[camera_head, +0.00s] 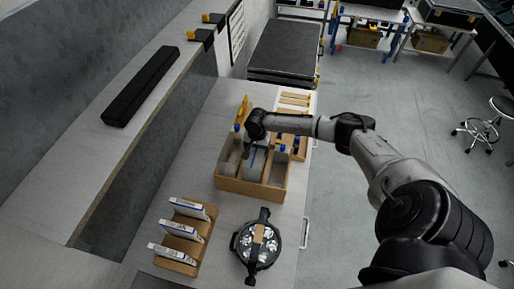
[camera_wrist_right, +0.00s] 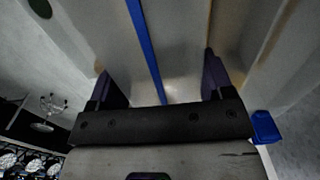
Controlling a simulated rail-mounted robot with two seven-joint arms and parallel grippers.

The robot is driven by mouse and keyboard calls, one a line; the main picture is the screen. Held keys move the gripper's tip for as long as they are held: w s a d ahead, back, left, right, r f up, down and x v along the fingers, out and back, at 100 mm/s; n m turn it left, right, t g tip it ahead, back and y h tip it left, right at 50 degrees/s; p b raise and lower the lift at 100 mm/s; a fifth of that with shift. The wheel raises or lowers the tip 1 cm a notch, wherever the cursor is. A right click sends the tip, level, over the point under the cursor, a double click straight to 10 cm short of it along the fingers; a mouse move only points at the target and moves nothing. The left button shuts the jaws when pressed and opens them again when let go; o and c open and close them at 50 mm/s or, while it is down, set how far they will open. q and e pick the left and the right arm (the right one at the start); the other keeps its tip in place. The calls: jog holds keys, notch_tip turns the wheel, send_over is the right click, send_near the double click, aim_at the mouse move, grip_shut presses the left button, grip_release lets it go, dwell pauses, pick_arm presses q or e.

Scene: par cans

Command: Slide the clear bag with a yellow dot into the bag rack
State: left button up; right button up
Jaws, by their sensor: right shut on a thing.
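My right gripper (camera_head: 246,151) reaches over the open wooden crate (camera_head: 233,190), among clear bags and sleeves. In the right wrist view my gripper (camera_wrist_right: 160,86) has its two dark fingers on either side of a grey, see-through bag (camera_wrist_right: 180,60) with a blue strip, and is shut on it. I see no yellow dot on this bag; its lower part is hidden. A low slotted wooden rack (camera_head: 176,257) stands at the lower left and holds three thin white-and-blue packs (camera_head: 187,208). I cannot tell which holder is the bag rack. My left gripper is not in view.
A round black lamp with several lenses (camera_head: 257,246) lies right of the low rack. A yellow item (camera_head: 242,108) stands behind the crate. A long black bar (camera_head: 141,86) lies on the raised ledge at the left. Some bare bench (camera_head: 225,212) lies between crate and lamp.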

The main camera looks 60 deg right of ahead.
jog(key=o, duration=0.9)
jog(key=shift+r+b, duration=0.3)
jog(key=shift+r, duration=6.6)
